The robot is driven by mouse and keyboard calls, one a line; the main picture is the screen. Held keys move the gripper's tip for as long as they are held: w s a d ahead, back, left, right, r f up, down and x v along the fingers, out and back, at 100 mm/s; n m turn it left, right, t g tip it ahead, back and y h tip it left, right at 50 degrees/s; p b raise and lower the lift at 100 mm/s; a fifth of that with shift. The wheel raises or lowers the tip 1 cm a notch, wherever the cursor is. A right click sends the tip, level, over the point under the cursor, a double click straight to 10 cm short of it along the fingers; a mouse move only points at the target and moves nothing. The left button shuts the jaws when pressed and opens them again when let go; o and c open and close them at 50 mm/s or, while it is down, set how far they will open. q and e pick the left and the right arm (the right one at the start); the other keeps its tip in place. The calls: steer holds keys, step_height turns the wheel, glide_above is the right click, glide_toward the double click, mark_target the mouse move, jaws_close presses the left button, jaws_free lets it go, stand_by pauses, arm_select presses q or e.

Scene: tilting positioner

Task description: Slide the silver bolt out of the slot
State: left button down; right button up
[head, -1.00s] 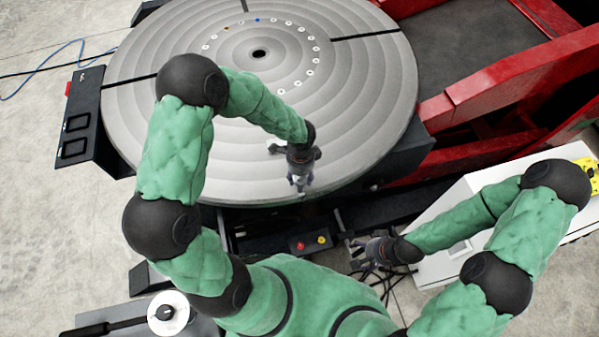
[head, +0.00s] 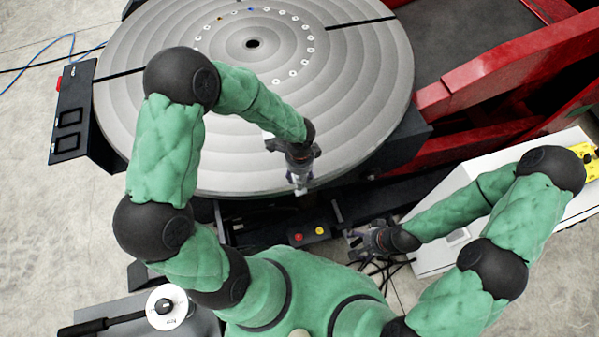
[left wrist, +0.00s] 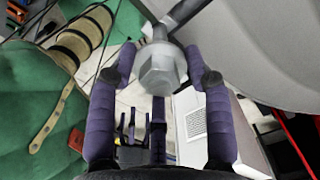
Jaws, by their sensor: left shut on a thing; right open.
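The silver bolt (left wrist: 160,72) shows its hex head and round flange close up in the left wrist view. Purple fingers of my left gripper (left wrist: 160,60) stand on both sides of it, shut on it. In the head view my left gripper (head: 299,180) is at the near rim of the grey round table (head: 150,150). The bolt's shank is mostly hidden behind its head. A dark slot line (left wrist: 174,36) runs behind the head; I cannot tell how much of the bolt is still inside. My right gripper (head: 366,241) is open and empty, low and right of the table.
A small box with red and yellow buttons (head: 309,234) sits below the near rim. A white cabinet (head: 450,245) stands to the right, near my right arm. Red frame beams (head: 490,85) run at the right. A black pedal box (head: 75,120) is at the left.

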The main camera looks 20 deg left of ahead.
stand_by(0.3)
arm_select(q)
steer(key=s+d+b, duration=0.1)
steer(key=s+d, duration=0.1)
steer(key=shift+s+d, duration=0.1)
steer(key=shift+s, duration=0.3)
stand_by(0.4)
steer(key=shift+r, duration=0.15)
step_height(320, 180, up, 7)
steer(key=p, duration=0.5)
stand_by(0.3)
